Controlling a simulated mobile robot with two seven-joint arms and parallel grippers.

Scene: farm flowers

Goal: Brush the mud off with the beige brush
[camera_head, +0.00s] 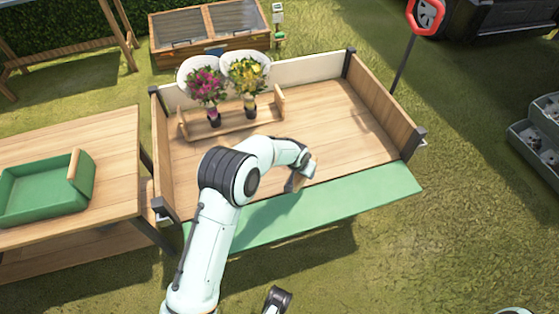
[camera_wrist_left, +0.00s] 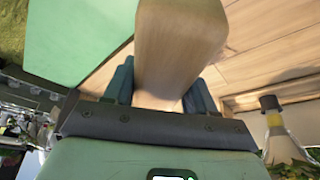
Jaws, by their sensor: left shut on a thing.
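My left gripper (camera_head: 297,181) is over the wooden cart bed (camera_head: 335,115), near its front edge. In the left wrist view its two fingers (camera_wrist_left: 160,92) are shut on a beige wooden piece, which looks like the beige brush (camera_wrist_left: 178,45). The brush (camera_head: 308,169) shows only in small part in the head view, at the fingertips. Its bristles cannot be made out. No mud is clearly visible on the cart bed or on the green front flap (camera_head: 330,210). My right gripper is not clearly in view.
Two wrapped bouquets, one pink (camera_head: 206,87) and one yellow (camera_head: 247,75), stand in a wooden rack (camera_head: 225,122) at the cart's back left. A green tray (camera_head: 45,190) is on the left table (camera_head: 75,135). The cart's right side wall (camera_head: 383,105) is raised. The right bed is clear.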

